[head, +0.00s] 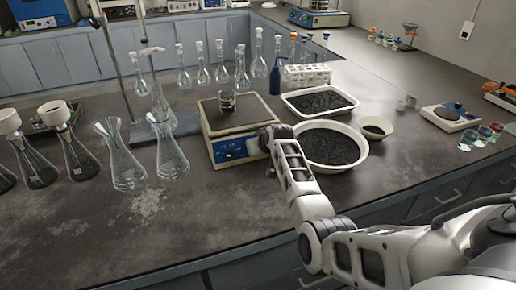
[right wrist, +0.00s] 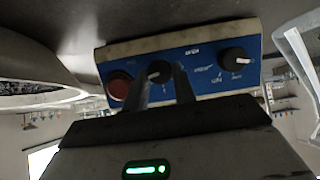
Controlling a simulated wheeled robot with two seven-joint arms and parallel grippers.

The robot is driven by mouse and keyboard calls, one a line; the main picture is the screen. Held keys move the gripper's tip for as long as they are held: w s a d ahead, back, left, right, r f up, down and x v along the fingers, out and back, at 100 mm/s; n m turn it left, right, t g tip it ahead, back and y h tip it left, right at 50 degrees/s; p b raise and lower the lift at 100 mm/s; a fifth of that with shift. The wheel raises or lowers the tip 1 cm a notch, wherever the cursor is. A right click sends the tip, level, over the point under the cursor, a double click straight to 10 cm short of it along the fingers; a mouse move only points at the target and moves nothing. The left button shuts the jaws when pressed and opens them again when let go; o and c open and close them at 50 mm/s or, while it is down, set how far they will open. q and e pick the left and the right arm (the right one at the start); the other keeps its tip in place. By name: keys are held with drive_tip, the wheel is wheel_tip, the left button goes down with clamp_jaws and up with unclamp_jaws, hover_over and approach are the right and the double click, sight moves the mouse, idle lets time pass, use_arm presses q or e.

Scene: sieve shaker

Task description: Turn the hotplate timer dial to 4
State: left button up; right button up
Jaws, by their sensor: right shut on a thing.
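The hotplate (head: 240,111) stands in the middle of the bench, with a blue front panel (head: 232,149) facing me. In the right wrist view the panel (right wrist: 205,72) carries a red round button (right wrist: 119,85), a black dial beside it (right wrist: 159,69) and another black dial (right wrist: 235,60) farther right. My right gripper (head: 255,144) is at the right part of the panel. In the wrist view its two fingers (right wrist: 164,84) are shut on the dial beside the red button. The markings are too small to read, and the fingers partly hide this dial. My left gripper is not in view.
A glass beaker (head: 228,102) sits on the hotplate. A round bowl (head: 330,165) and a white tray (head: 290,101), both of dark grains, stand close on the right. Flasks (head: 123,165) and a stand base (head: 143,134) are on the left. The front bench area is clear.

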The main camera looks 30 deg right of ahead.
drive_tip(key=shift+d+m+y, duration=0.1)
drive_tip(key=shift+m+y, duration=0.4)
drive_tip(key=shift+m, duration=0.3)
drive_tip(key=shift+f, duration=0.1)
drive_tip(key=o, duration=1)
drive_tip(key=shift+s, duration=0.15)
drive_tip(key=v, duration=1.6)
drive_tip(key=shift+f, duration=0.1)
